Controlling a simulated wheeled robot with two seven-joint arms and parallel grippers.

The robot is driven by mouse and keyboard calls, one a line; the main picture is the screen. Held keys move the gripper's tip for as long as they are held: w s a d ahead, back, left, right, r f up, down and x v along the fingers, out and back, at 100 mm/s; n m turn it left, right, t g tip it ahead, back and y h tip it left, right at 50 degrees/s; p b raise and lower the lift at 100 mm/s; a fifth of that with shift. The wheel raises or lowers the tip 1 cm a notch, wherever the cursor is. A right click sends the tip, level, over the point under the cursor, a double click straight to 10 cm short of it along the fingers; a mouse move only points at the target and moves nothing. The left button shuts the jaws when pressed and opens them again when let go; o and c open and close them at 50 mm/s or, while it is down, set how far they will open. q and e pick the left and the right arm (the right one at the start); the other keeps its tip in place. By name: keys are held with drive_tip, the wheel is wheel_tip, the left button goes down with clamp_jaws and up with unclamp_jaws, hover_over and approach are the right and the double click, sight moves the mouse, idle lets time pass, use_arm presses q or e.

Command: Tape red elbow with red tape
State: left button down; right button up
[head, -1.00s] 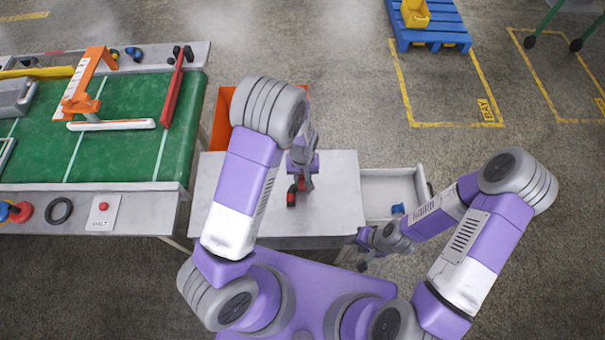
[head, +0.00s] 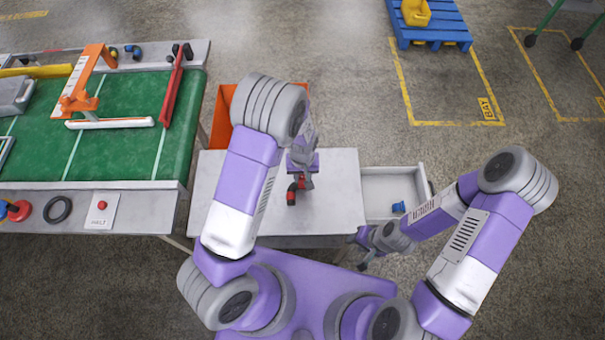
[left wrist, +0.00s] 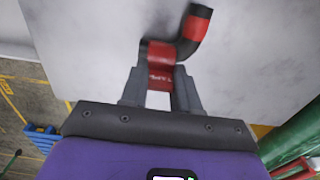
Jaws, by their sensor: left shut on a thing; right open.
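The red elbow, a bent black pipe piece with a red band, lies on the grey-white table in the head view (head: 292,196). It also shows in the left wrist view (left wrist: 196,28), with its bend toward my gripper. My left gripper (head: 303,184) is low over the table at the elbow's far end. In the left wrist view its fingers (left wrist: 160,95) are shut on a red piece with pale lettering, which looks like the red tape (left wrist: 160,70). The tape meets or overlaps the elbow's end; exact contact is unclear. My right gripper (head: 363,265) is open, near the table's front right corner.
The work table (head: 335,205) is otherwise mostly bare. An open white drawer (head: 378,183) at its right holds a small blue part (head: 398,207). An orange bin (head: 222,115) stands behind. A green conveyor table (head: 120,150) is at the left.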

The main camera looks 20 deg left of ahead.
use_arm(q)
drive_tip(key=shift+f, duration=0.2)
idle(0.5)
drive_tip(key=shift+f+b, duration=0.8)
drive_tip(key=shift+f+b, duration=0.55)
drive_tip(key=shift+f, duration=0.15)
idle(0.3)
